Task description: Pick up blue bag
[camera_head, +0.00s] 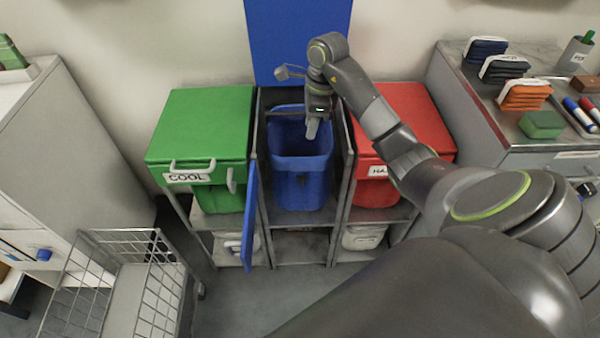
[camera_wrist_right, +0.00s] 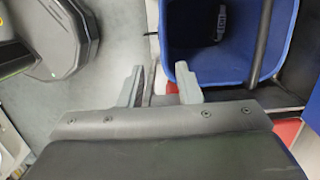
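In the right wrist view the bag's opening (camera_wrist_right: 222,62) is at the upper right. There my right gripper (camera_wrist_right: 160,76) has its fingers apart, beside the bag's near left corner, with a thin grey rack bar showing between them. I see nothing held. My left gripper is out of view.
A raised blue lid (camera_head: 298,40) stands behind the bag and a blue door (camera_head: 249,218) hangs open at the bay's left. Green bin (camera_head: 200,125) and red bin (camera_head: 408,115) flank it. A wire cart (camera_head: 130,285) stands front left. Floor is free before the rack.

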